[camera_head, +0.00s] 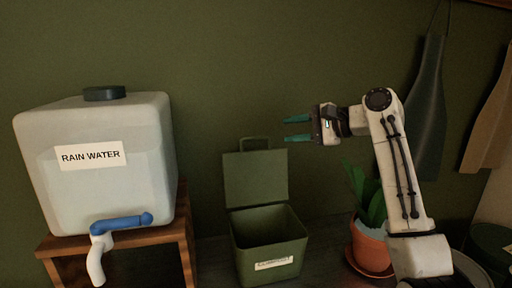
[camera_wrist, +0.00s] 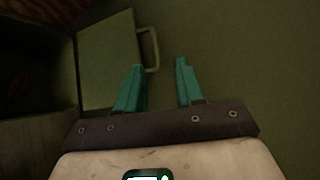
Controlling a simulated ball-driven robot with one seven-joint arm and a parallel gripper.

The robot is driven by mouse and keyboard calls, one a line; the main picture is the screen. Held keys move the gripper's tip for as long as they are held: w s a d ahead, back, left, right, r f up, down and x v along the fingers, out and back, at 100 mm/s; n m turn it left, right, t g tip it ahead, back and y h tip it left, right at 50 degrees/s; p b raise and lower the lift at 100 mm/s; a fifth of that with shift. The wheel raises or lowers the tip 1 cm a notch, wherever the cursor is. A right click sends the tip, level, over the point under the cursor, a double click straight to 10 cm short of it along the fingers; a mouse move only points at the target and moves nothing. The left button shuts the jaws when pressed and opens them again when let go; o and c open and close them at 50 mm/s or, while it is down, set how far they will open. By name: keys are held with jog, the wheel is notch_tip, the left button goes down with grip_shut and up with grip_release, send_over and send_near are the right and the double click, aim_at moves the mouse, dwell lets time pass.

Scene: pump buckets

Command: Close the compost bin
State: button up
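The green compost bin (camera_head: 270,243) stands on the surface at the lower middle of the head view, with a pale label on its front. Its lid (camera_head: 254,177) is up, standing upright at the back against the wall side, with a loop handle (camera_head: 255,145) on its top edge. The lid also shows in the wrist view (camera_wrist: 106,62), its handle (camera_wrist: 151,48) beyond my left finger. My gripper (camera_head: 285,129) has teal fingers, spread apart and empty. It is above and to the right of the lid's top edge, pointing left, apart from the lid in the head view.
A rain water tank (camera_head: 100,165) with a blue tap (camera_head: 122,222) sits on a wooden stand (camera_head: 184,238) at left. A potted plant (camera_head: 370,244) stands right of the bin, close to my arm. Aprons (camera_head: 427,105) hang on the wall at right.

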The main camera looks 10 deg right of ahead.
aim_at(256, 139)
jog(key=x, duration=0.8)
jog(key=f+p+x, duration=0.1)
jog(key=x, duration=0.3)
jog(key=shift+w+d+f, duration=0.1)
jog(key=shift+w+d, duration=0.05)
jog(key=shift+d, duration=0.25)
grip_shut()
